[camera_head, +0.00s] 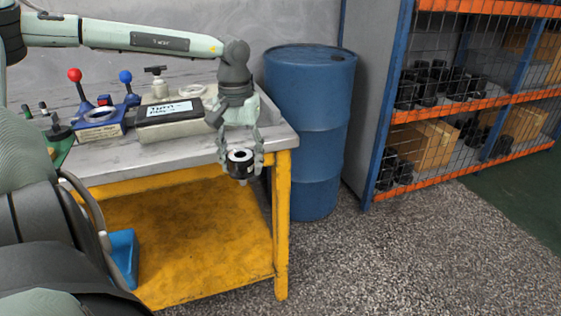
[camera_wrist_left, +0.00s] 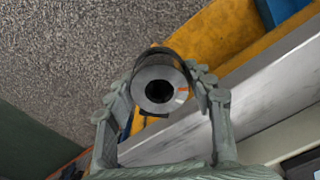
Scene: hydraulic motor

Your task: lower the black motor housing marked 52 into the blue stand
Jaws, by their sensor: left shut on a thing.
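My left gripper (camera_head: 241,160) is shut on a black motor housing (camera_head: 240,164) and holds it in the air just in front of the workbench's right front corner. The housing has a pale ring-shaped top with a dark bore. In the left wrist view the housing (camera_wrist_left: 158,88) sits between the fingers of the gripper (camera_wrist_left: 160,105), with an orange mark on its face. I cannot read a number on it. A blue stand (camera_head: 99,115) with a round opening is on the bench at the left, well apart from the gripper. My right gripper is not in view.
The workbench (camera_head: 190,152) has a grey top and yellow frame. A beige box with a labelled black panel (camera_head: 168,112) stands right of the blue stand. Red and blue ball-topped levers (camera_head: 75,76) stand behind. A blue barrel (camera_head: 308,130) is beside the bench; open floor lies in front.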

